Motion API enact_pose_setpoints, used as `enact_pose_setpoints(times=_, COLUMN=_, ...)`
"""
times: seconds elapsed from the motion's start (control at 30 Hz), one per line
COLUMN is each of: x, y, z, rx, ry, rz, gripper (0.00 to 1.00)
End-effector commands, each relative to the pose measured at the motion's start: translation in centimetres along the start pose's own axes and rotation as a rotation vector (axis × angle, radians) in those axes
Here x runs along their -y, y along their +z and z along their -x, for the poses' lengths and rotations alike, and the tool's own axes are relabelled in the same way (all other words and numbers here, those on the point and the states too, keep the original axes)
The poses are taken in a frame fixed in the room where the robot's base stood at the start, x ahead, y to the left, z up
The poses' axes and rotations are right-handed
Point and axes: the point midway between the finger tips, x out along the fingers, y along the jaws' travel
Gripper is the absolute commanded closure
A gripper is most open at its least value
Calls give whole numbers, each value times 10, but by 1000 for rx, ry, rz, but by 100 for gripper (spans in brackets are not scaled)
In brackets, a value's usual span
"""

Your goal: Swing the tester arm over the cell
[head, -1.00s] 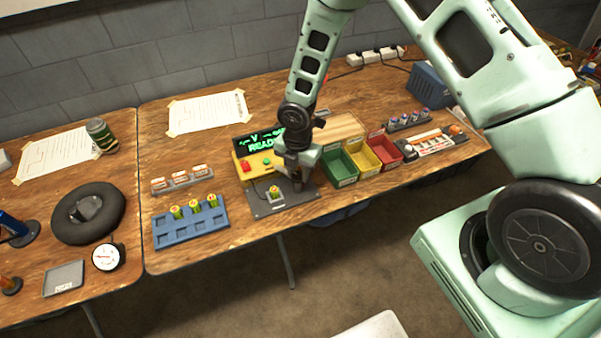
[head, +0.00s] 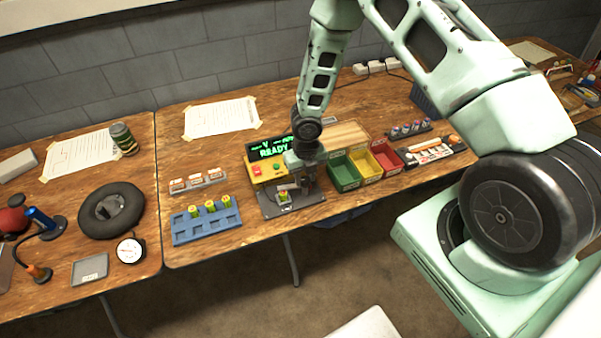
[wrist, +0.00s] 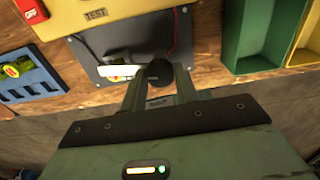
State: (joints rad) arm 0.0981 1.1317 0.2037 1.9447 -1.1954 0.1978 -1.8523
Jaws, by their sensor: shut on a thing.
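The yellow tester (head: 268,165) stands on the table with a lit green screen reading READY. In front of it is a dark plate (head: 273,209) with a green-and-yellow cell (head: 284,197) in its holder. My gripper (head: 304,187) is at the right of the plate, pointing down. In the wrist view, my gripper (wrist: 160,82) is shut on a round dark knob (wrist: 159,71). A pale bar, seemingly the tester arm (wrist: 116,72), extends left from the knob across the cell's spot. The cell is mostly hidden there; whether the bar touches it, I cannot tell.
Green (head: 344,171), yellow (head: 366,162) and red (head: 386,156) bins stand close to the gripper's right. A blue tray (head: 206,227) with several cells is at the left. A thin cable (wrist: 174,28) lies on the plate.

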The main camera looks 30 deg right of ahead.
Motion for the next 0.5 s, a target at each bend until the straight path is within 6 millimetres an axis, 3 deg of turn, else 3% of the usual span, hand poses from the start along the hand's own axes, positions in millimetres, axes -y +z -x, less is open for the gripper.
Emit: enact_pose_setpoints(times=0.5, x=0, y=0, z=1, rx=0, ry=-1, rz=185, gripper=100)
